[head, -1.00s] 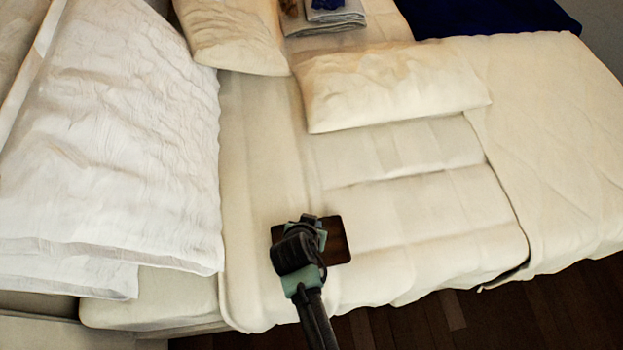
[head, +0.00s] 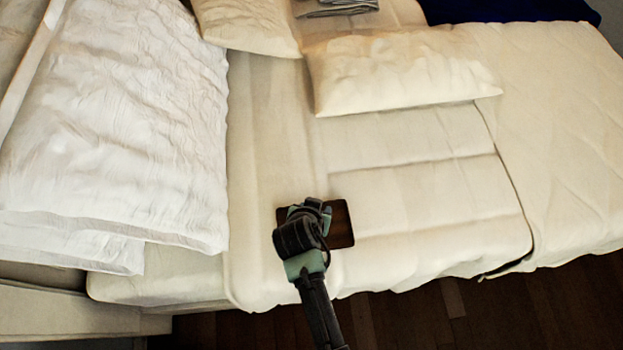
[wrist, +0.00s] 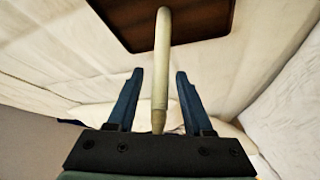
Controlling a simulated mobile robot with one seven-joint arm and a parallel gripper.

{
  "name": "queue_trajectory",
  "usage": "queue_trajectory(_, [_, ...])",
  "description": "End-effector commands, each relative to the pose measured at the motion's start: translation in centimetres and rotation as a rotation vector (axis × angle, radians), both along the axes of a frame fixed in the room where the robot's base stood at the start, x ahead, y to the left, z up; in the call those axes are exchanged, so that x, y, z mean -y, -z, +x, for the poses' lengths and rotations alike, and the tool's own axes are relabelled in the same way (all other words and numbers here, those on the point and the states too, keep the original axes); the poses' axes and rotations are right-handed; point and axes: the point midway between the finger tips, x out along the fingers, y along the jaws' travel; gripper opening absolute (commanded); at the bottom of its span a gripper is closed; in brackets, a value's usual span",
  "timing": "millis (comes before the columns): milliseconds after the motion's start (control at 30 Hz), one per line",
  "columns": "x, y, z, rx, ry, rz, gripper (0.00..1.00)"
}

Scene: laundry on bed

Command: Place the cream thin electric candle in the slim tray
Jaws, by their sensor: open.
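The slim tray (head: 342,228) is a dark brown flat rectangle on the bed, partly hidden under my gripper (head: 310,208) in the head view. Its underlying corner area also shows at the top of the wrist view (wrist: 205,18). The cream thin electric candle (wrist: 161,60) is in the wrist view, its far end over the tray and its narrow tip toward my gripper's palm. My gripper (wrist: 160,72) is open, with one finger on each side of the candle and gaps visible on both sides. I cannot tell how the far end rests on the tray. The head view hides the candle.
The cream bed cover (head: 420,200) is clear right of the tray. A cream pillow (head: 400,70) lies beyond it, with another pillow (head: 247,25) at the upper left. A white duvet (head: 115,130) lies on the left. Folded grey cloth (head: 338,8) and dark blue fabric (head: 510,10) are at the back.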

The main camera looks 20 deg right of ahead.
Motion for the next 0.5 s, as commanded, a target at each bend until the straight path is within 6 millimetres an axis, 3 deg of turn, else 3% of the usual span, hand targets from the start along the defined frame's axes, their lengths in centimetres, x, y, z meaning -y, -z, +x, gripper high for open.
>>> queue_trajectory(500, [-3.1,-7.6,-3.8,0.002,0.001,0.001,0.51])
